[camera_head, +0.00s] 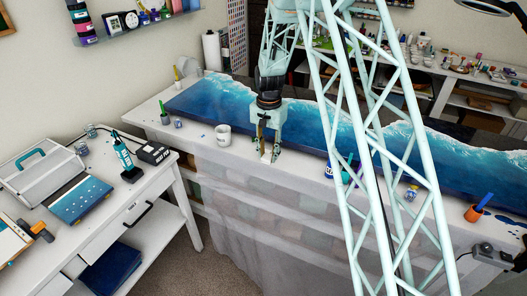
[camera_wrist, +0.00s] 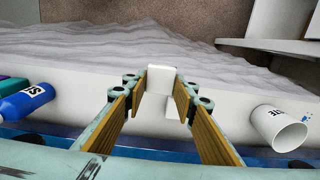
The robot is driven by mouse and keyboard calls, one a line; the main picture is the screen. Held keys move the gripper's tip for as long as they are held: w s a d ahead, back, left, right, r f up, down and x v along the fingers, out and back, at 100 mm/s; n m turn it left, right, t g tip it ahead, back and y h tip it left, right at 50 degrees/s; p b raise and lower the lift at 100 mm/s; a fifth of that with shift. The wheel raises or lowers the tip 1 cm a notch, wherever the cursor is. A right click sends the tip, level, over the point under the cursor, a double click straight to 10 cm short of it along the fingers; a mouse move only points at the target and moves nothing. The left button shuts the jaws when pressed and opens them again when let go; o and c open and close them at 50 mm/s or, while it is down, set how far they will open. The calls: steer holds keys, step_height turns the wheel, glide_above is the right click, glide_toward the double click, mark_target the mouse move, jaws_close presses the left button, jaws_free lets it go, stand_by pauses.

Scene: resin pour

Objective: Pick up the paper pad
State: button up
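My gripper (camera_head: 268,153) points down at the front edge of the long white table, left of its middle. In the wrist view my gripper (camera_wrist: 161,92) has its two tan-padded fingers standing wide apart. A small white block, which looks like the paper pad (camera_wrist: 162,80), shows between the fingertips. It also shows as a white patch between the fingers in the head view (camera_head: 268,156). I cannot tell whether the fingers touch it.
A white cup (camera_head: 223,135) stands left of my gripper; it lies to the right in the wrist view (camera_wrist: 279,128). A blue bottle (camera_wrist: 26,102) is on the other side. A blue resin panel (camera_head: 215,102) lies behind. A translucent sheet (camera_head: 250,215) hangs over the front edge.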

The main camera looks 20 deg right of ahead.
steer(key=shift+s+d, duration=0.1)
steer(key=shift+s, duration=0.35)
steer(key=shift+c, duration=0.7)
steer(key=s+a+f+n+b, duration=0.5)
steer(key=s+f+n+b, duration=0.3)
steer(key=f, duration=0.4)
steer(key=shift+s+a+f+b, duration=0.15)
steer(key=shift+s+f+b, duration=0.15)
steer(key=shift+s+b, duration=0.6)
steer(key=shift+s+a, duration=0.1)
steer(key=shift+s, duration=0.15)
